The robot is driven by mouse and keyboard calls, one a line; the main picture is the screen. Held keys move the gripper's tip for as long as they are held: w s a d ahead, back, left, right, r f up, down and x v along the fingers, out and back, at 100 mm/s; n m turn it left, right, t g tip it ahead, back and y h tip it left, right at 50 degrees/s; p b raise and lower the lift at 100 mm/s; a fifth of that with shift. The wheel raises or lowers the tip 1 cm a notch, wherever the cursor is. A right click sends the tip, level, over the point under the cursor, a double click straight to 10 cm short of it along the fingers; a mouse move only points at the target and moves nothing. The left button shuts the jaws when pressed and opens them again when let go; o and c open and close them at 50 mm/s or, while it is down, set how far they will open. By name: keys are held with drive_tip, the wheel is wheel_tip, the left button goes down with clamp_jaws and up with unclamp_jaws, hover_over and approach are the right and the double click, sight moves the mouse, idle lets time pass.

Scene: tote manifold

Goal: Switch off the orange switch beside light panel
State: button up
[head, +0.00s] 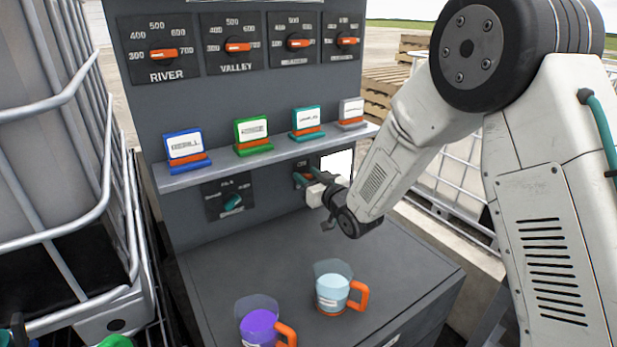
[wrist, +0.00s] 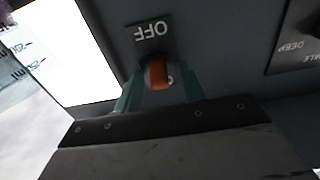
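The orange switch (wrist: 158,74) sits on the dark panel in the wrist view, which shows it upside down. An "OFF" label (wrist: 153,31) is above it in that picture; a second label beside the switch is mostly hidden. The white lit light panel (wrist: 72,50) is to its left there. In the head view the light panel (head: 337,164) is under the shelf, partly covered by my arm. My gripper (wrist: 160,89) is open, its teal fingers on either side of the switch with visible gaps.
A shelf (head: 270,156) with several labelled blocks runs just above my gripper. A teal knob (head: 232,202) is left of it. Two beakers, light blue (head: 332,290) and purple (head: 259,325), stand on the counter (head: 400,270). A caged tank (head: 50,150) is at left.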

clamp_jaws()
drive_tip(key=shift+f+t+y, duration=0.25)
drive_tip(key=shift+t+y, duration=0.25)
drive_tip(key=shift+t, duration=0.1)
unclamp_jaws()
drive_tip(key=shift+s, duration=0.1)
drive_tip(key=shift+d, duration=0.1)
drive_tip(key=v, duration=0.7)
drive_tip(key=shift+s+d, duration=0.15)
drive_tip(key=shift+s, duration=0.25)
